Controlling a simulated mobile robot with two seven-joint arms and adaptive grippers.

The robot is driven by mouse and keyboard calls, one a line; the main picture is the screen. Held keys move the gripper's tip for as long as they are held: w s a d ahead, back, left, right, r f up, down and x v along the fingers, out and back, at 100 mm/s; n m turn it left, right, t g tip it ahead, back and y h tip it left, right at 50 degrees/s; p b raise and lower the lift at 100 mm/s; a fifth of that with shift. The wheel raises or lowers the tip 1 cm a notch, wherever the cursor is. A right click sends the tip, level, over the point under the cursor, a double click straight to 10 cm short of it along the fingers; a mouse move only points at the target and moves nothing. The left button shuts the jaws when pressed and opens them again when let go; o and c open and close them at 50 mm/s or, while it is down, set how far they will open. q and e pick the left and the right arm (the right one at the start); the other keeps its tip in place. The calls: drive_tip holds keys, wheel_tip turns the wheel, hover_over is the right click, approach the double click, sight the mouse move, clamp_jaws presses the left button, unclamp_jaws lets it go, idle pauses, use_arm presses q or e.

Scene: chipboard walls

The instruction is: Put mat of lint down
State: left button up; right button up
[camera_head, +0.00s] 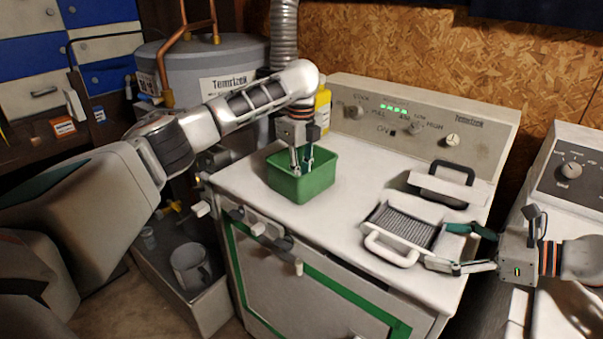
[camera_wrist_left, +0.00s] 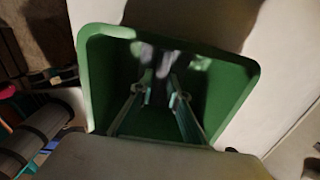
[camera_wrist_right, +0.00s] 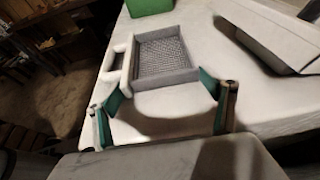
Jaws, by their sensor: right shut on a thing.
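My left gripper (camera_head: 302,170) points down into a green bin (camera_head: 318,184) on the white machine top. In the left wrist view its fingers (camera_wrist_left: 156,86) are apart inside the bin. A greyish patch (camera_wrist_left: 150,58), perhaps the mat of lint, shows beyond the fingertips; its outline is blurred, and whether it touches them is unclear. The screen also shows between the fingers in the right wrist view (camera_wrist_right: 165,55).
A pale piece with a dark handle (camera_head: 447,184) sits on the machine top (camera_head: 350,215) behind the screen. A yellow bottle (camera_head: 322,106) stands behind the bin. A second machine (camera_head: 575,170) is at the right. The top between bin and screen is clear.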

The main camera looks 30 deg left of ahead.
use_arm(q)
drive_tip(key=shift+o, duration=0.4)
wheel_tip(320, 180, up, 12)
drive_tip(key=shift+r, duration=0.15)
idle(0.3)
use_arm(e)
drive_tip(key=o, duration=1.3)
drive_tip(key=shift+d, duration=0.1)
